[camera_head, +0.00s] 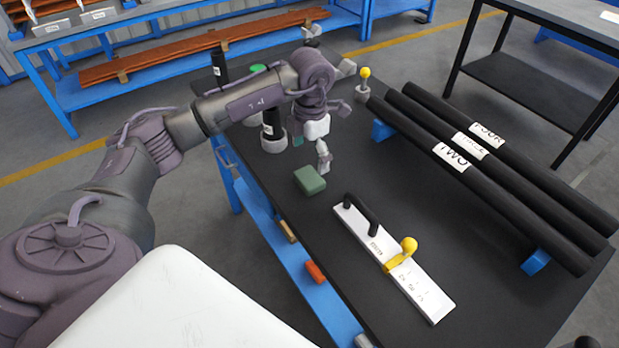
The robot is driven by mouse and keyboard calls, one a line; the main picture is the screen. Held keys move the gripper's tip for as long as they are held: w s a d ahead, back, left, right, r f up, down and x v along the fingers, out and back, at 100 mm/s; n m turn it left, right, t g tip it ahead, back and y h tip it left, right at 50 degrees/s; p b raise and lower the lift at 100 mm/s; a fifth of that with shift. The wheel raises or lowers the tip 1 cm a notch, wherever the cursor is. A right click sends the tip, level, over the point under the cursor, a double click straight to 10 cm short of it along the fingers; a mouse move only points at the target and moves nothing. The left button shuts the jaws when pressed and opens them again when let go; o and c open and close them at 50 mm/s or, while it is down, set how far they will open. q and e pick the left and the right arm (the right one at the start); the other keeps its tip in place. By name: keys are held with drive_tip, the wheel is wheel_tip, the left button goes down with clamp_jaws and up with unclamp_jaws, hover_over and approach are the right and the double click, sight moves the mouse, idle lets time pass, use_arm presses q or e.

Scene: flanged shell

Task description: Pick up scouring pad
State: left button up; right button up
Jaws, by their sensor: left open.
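The scouring pad looks to be the green block (309,180) lying flat on the black table top, left of the white board. My left arm reaches in from the left over the table. My left gripper (323,158) is open, just above and to the right of the green block in the picture, with nothing visible between its fingers. Its fingers are small, and I cannot tell its exact height over the table. My right gripper is not in view.
A white board with a black handle and yellow knob (409,245) lies in front. Several black tubes (480,165) rest on blue supports at right. A dark bottle (272,128) stands behind the block. An orange item (315,271) lies on the blue shelf.

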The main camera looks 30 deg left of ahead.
sight(309, 177)
use_arm(q)
wheel_tip(309, 177, down, 3)
drive_tip(key=shift+r, duration=0.1)
drive_tip(key=f+p, duration=0.1)
drive_tip(key=f, duration=0.3)
drive_tip(key=shift+a+f+p, duration=0.1)
drive_tip(key=shift+a+p, duration=0.1)
drive_tip(key=shift+p, duration=0.15)
drive_tip(key=shift+w+f, duration=0.1)
drive_tip(key=shift+f, duration=0.4)
drive_tip(key=c, duration=1.1)
drive_tip(key=shift+r, duration=0.1)
wheel_tip(309, 177, up, 4)
drive_tip(key=shift+w+r+b, duration=0.1)
drive_tip(key=shift+b, duration=0.55)
drive_tip(key=w+d+r+b, duration=0.1)
drive_tip(key=w+d+r, duration=0.1)
drive_tip(key=w, duration=0.3)
drive_tip(key=w+d+r+b, duration=0.1)
drive_tip(key=w+d+r, duration=0.1)
drive_tip(key=w+r, duration=0.2)
drive_tip(key=shift+w+d+r+b, duration=0.3)
drive_tip(key=shift+w+r+b, duration=0.1)
drive_tip(key=shift+w, duration=0.35)
